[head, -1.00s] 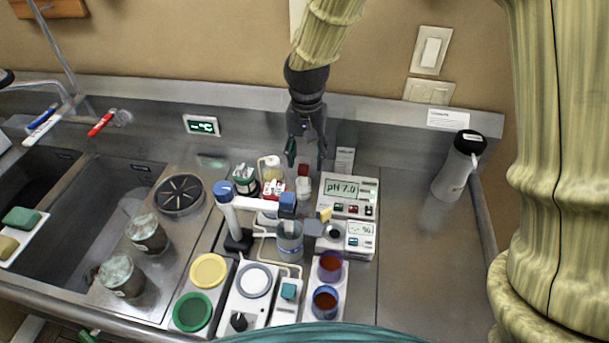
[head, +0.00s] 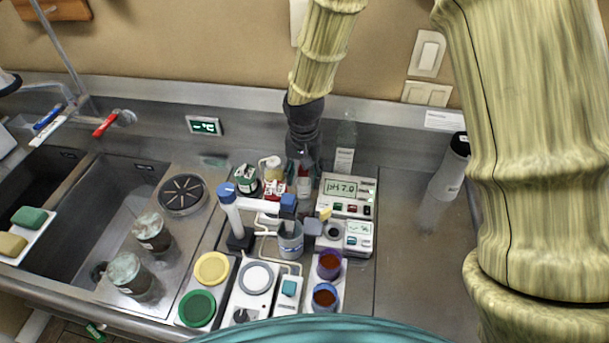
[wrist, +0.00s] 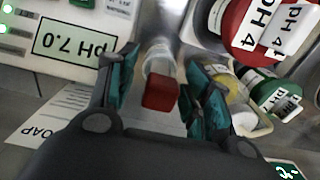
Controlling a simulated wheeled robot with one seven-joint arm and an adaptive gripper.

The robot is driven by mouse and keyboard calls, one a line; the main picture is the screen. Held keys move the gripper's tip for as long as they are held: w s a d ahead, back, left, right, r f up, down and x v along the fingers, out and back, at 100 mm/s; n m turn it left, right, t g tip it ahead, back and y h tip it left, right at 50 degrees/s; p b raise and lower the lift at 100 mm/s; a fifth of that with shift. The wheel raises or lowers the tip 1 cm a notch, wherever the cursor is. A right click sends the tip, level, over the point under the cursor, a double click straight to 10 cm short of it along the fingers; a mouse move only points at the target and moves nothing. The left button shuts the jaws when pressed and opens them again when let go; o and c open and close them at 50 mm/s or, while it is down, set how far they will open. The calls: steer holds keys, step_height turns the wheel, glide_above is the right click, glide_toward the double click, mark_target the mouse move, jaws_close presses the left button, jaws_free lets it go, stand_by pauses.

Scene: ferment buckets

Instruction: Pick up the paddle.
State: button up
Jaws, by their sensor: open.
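I cannot make out for sure which thing is the paddle. A small red-topped piece with a pale body (wrist: 160,93) stands between my fingers in the wrist view; it also shows small in the head view (head: 304,187). My gripper (wrist: 162,65) is open, with one teal-padded finger on each side of the red top. A gap shows on both sides, so nothing is gripped. In the head view my gripper (head: 305,170) points down at the back of the cluttered bench, and its fingertips are hard to see.
A pH 7.0 meter (head: 348,190) stands close on the right. Red and green pH containers (wrist: 245,25) crowd the other side in the wrist view. A clear soap bottle (head: 346,145) is behind. A blue-topped arm stand (head: 228,200) and grey beaker (head: 290,240) are in front.

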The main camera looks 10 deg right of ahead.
steer(key=shift+c, duration=0.4)
steer(key=c, duration=0.9)
